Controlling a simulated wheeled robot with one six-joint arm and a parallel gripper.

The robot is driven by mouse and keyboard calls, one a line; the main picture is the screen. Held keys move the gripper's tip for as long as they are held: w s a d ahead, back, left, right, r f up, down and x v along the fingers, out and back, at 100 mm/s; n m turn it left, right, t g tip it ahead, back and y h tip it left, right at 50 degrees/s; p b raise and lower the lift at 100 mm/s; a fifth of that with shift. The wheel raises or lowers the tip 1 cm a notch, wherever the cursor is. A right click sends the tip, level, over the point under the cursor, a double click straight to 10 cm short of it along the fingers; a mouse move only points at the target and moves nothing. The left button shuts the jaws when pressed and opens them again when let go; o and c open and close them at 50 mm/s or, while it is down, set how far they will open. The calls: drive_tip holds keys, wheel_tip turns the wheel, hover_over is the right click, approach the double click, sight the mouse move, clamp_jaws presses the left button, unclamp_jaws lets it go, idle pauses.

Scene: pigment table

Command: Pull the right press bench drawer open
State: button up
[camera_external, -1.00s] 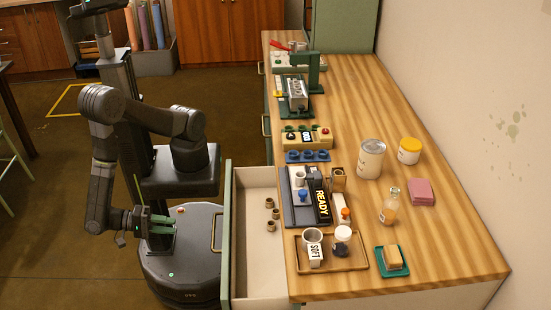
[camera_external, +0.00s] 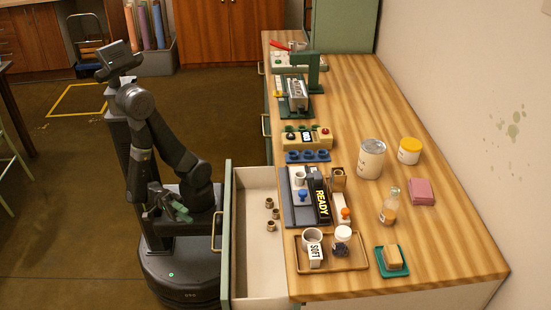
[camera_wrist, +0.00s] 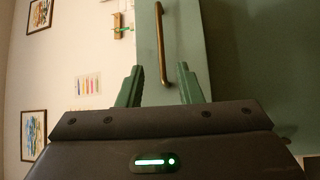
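The bench's near drawer (camera_external: 258,255), at its right end as I face it, stands pulled out, with a green front (camera_external: 226,270) and a brass bar handle (camera_external: 217,230). Several small brown cylinders (camera_external: 270,203) lie inside it. My gripper (camera_external: 181,211) is left of the handle in the external view, with a gap between them. In the wrist view the gripper (camera_wrist: 159,86) is open, its green fingers apart. A brass handle (camera_wrist: 160,45) on a pale green front shows ahead, its lower end between the fingertips in the picture; contact cannot be told.
The wooden bench top (camera_external: 345,110) carries a tray (camera_external: 357,268) with cups, a black READY sign (camera_external: 319,201), a large can (camera_external: 371,159) and a bottle (camera_external: 390,206). Other drawer handles (camera_external: 265,125) show farther along the bench. Open floor (camera_external: 60,220) lies left of my base.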

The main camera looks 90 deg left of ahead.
drive_tip(key=shift+w+a+f+h, duration=0.1)
drive_tip(key=shift+w+f+h, duration=0.05)
drive_tip(key=shift+h, duration=0.15)
drive_tip(key=b+x, duration=0.3)
drive_tip(key=x, duration=1)
drive_tip(key=shift+w+d, duration=0.2)
drive_tip(key=shift+d, duration=0.05)
clamp_jaws()
